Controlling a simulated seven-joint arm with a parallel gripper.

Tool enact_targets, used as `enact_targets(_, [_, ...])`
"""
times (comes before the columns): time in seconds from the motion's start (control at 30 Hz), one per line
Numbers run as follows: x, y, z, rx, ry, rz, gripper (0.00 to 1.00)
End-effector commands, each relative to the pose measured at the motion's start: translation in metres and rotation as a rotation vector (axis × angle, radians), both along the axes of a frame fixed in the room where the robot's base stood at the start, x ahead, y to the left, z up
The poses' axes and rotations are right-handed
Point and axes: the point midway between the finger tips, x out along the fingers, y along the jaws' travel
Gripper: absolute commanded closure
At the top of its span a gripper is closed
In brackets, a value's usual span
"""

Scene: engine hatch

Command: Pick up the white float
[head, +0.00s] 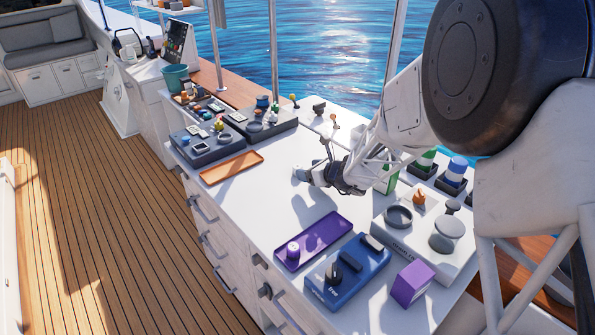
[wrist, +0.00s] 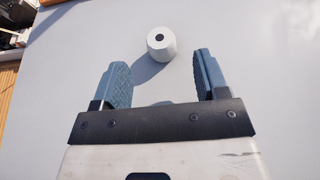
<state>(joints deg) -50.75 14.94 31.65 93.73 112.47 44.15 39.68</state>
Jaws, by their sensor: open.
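The white float (wrist: 161,43) is a small white cylinder with a dark hole in its end. It sits on the pale counter in the wrist view, just beyond my fingertips and roughly centred between them. My gripper (wrist: 163,72) is open, with two blue-grey ribbed fingers and nothing between them. In the head view the float (head: 299,174) shows as a small white shape at the left of my gripper (head: 309,177). The gripper partly hides it there, and I cannot tell the height of the fingers above the counter.
An orange tray (head: 231,168) lies to the left. A purple tray (head: 324,228) holding a purple cylinder, a blue block (head: 340,283) and a purple box (head: 412,284) lie nearer. Dark trays (head: 207,157) of parts stand further back. The counter around the float is clear.

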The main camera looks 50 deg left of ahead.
Motion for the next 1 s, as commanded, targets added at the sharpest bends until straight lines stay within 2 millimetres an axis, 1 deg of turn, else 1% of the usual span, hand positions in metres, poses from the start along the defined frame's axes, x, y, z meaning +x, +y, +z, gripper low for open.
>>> enact_targets(0.17, [-0.001, 0.006, -0.003, 0.000, 0.000, 0.001, 0.32])
enact_targets(0.63, [-0.003, 0.043, -0.019, -0.001, 0.000, 0.000, 0.32])
enact_targets(0.77, [-0.003, 0.047, -0.020, -0.001, 0.000, 0.000, 0.32])
enact_targets(1.0, [-0.003, 0.048, -0.020, 0.000, 0.000, 0.000, 0.32])
